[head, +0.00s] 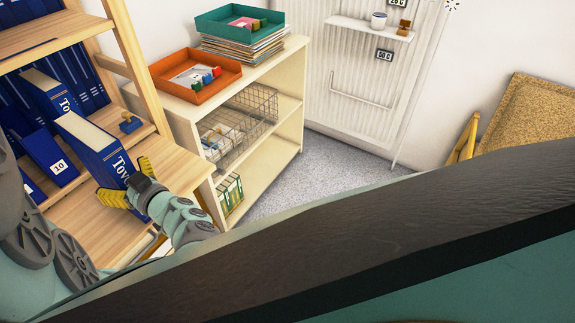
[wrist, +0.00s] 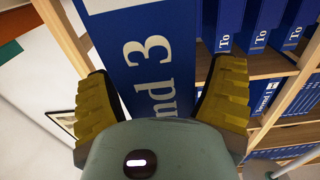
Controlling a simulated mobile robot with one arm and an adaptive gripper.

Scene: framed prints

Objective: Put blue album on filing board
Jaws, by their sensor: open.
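The blue album (head: 100,155) is a thick blue binder with a pale top and white lettering on its spine. It stands on a pale wooden shelf board (head: 82,222) at the left of the head view. My gripper (head: 130,182) is open, with a yellow finger on either side of the album's near lower end. I cannot tell which surface is the filing board.
Blue binders (head: 48,158) stand left of and behind the album. A small blue stamp (head: 130,122) sits on the wood close to its right. A cream shelf unit (head: 262,72) with an orange tray (head: 196,76) stands further right. Grey floor (head: 320,175) beyond is clear.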

